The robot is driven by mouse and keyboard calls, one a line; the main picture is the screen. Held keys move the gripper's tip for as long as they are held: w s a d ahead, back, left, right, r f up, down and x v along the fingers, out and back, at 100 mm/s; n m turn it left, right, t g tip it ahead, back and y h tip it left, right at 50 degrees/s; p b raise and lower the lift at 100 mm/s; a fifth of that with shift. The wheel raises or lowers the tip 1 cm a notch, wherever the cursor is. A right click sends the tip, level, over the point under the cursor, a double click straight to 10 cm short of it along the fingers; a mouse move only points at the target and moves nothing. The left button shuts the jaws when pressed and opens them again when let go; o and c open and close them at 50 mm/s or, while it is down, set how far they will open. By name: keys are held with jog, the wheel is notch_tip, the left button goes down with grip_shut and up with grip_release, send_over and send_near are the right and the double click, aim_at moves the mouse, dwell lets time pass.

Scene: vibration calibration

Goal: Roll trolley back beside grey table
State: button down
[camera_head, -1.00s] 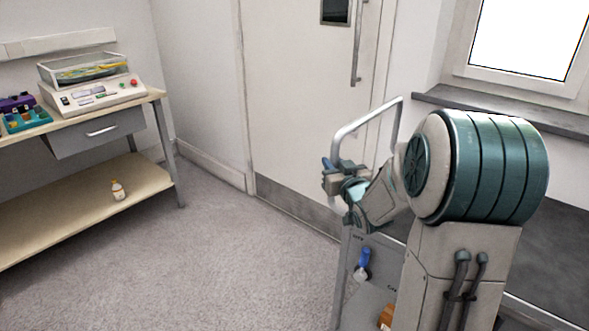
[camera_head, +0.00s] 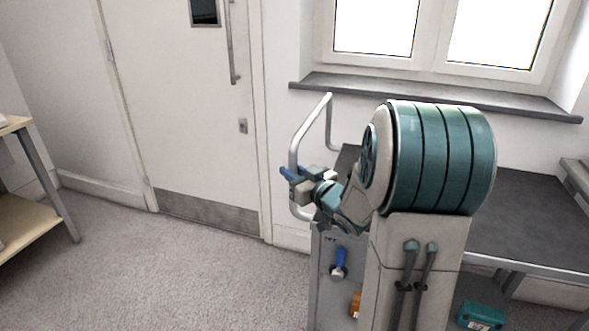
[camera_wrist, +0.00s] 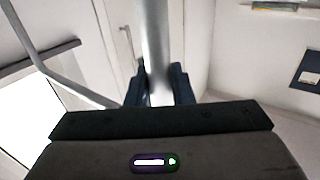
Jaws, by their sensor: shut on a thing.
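The trolley's grey body (camera_head: 322,262) stands at the lower middle of the head view, partly hidden behind my arm. Its bent silver handle (camera_head: 309,124) rises above it. My gripper (camera_head: 296,183) is shut on the upright part of the handle. In the wrist view the handle tube (camera_wrist: 156,45) runs between the two dark fingers (camera_wrist: 160,88). A table with a dark grey top (camera_head: 530,215) stands at the right, below the window. My arm hides where the trolley and this table meet, so I cannot tell the gap.
A blue-handled item (camera_head: 340,258) and an orange-brown item (camera_head: 355,303) show at the trolley. A teal box (camera_head: 480,316) sits low at the right. A pale wooden bench (camera_head: 28,222) stands at the left. Carpet (camera_head: 190,270) is clear before the closed door (camera_head: 175,110).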

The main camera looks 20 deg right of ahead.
jog(key=shift+d+f, duration=0.1)
jog(key=shift+d, duration=0.1)
jog(key=c, duration=1.3)
grip_release()
jog(key=shift+s, duration=0.15)
jog(key=p+v, duration=0.1)
jog(key=v, duration=1.3)
